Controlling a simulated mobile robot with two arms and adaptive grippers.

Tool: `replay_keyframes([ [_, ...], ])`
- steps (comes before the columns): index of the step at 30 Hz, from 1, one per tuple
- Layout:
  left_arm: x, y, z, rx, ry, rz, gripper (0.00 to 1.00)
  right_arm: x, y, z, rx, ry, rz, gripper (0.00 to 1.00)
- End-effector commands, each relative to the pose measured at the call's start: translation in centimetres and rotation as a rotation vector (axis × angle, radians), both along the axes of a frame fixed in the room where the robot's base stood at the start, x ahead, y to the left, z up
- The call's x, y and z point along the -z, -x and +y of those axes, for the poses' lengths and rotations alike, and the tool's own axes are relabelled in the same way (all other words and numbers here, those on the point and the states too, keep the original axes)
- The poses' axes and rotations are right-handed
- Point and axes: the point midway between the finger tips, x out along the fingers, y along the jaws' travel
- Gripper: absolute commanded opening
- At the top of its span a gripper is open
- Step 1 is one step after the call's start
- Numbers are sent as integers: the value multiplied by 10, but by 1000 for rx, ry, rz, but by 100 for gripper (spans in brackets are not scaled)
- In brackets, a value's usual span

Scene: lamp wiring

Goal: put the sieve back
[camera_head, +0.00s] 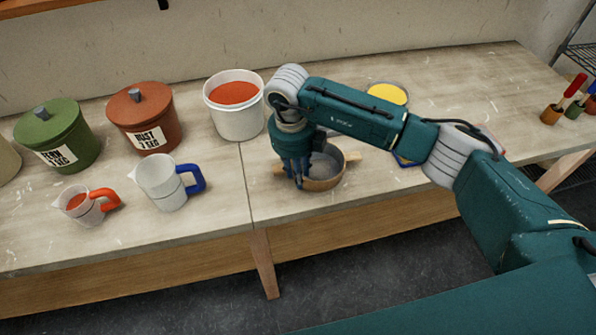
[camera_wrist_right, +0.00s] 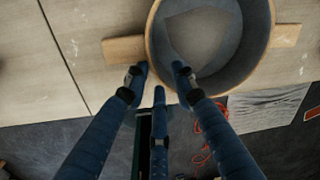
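The sieve (camera_head: 325,183) is a round wooden ring with a grey inside and short wooden tabs on two sides. It is on the bench near the front edge, right of the board seam. My right gripper (camera_head: 299,178) points down at the sieve's left side and hides part of its rim. In the right wrist view the gripper (camera_wrist_right: 159,78) has its fingers spread, with tips near the left tab (camera_wrist_right: 123,50) and the rim of the sieve (camera_wrist_right: 152,45). I cannot tell whether they touch. My left gripper is out of view.
A white bucket of orange powder (camera_head: 238,117) stands behind left. Two jugs (camera_head: 168,188) (camera_head: 84,206) and lidded green (camera_head: 60,133) and rust (camera_head: 146,115) pots stand left. A yellow-filled container (camera_head: 388,94) and a blue-edged item (camera_head: 404,161) are partly behind my arm.

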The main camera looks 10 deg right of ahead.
Motion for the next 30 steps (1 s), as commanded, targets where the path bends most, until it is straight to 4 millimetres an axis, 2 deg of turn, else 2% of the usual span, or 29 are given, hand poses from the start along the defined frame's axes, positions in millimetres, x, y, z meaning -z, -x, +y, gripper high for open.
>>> replay_keyframes([
  [6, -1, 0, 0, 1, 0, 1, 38, -1, 0, 0, 0, 0, -1, 26],
  [11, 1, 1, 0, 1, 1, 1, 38, -10, -1, 1, 0, -2, -5, 26],
  [24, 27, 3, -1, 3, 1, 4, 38, -97, 2, 8, -1, -1, -5, 26],
  [30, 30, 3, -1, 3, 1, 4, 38, -119, 3, 9, 0, 0, -2, 26],
])
